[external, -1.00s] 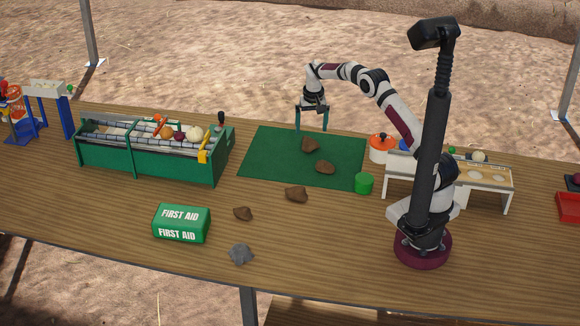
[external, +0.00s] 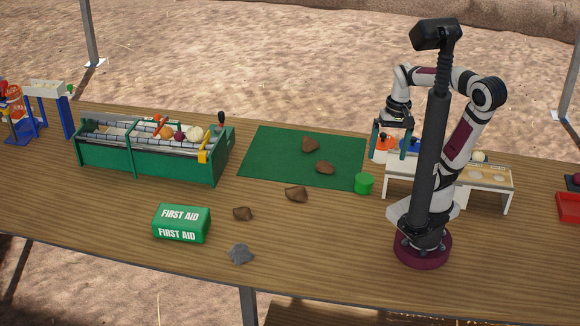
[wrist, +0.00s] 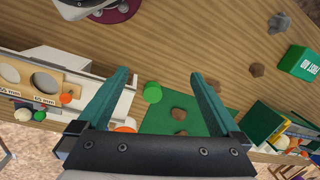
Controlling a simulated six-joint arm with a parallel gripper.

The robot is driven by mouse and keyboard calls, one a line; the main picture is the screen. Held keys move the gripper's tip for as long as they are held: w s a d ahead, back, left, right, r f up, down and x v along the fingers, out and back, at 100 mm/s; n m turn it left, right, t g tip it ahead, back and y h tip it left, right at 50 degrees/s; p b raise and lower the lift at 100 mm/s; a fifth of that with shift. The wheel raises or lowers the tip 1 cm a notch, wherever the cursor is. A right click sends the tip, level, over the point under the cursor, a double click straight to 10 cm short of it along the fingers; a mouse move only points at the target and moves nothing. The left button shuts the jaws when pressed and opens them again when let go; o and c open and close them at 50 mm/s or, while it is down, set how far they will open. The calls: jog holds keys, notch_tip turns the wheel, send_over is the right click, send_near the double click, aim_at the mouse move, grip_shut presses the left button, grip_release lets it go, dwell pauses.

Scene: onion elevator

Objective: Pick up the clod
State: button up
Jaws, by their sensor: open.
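Several brown clods lie about. Two are on the green mat: an upper clod (external: 310,145) and a lower clod (external: 326,168). A third clod (external: 297,194) lies on the wood just in front of the mat, and a smaller brown clod (external: 243,213) lies further left. In the wrist view, the clods on the mat (wrist: 178,113) show beyond the fingers. My gripper (external: 392,146) is open and empty, raised right of the mat near the orange-red pot. Its two teal fingers (wrist: 158,76) stand wide apart in the wrist view.
A grey stone (external: 241,254) and a green first aid box (external: 181,223) lie front left. A green sorter (external: 150,165) holding vegetables stands left of the mat (external: 262,160). A green cylinder (external: 364,183) and a white gauge stand (external: 450,178) are near my arm.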

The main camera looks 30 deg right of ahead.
jog(key=s, duration=0.1)
jog(key=s+f, duration=0.1)
jog(key=s, duration=0.2)
jog(key=shift+a+f, duration=0.2)
jog(key=shift+f, duration=0.15)
jog(key=shift+w, duration=0.1)
jog(key=m+h, duration=0.3)
jog(key=m, duration=0.5)
send_over(296, 188)
jog(key=s+a, duration=0.1)
notch_tip(296, 188, down, 6)
jog(key=r, duration=0.1)
jog(key=shift+t, duration=0.4)
jog(key=f, duration=1.1)
jog(key=w+d+f, duration=0.1)
jog(key=f, duration=0.4)
jog(key=shift+f, duration=0.25)
jog(key=c, duration=1.3)
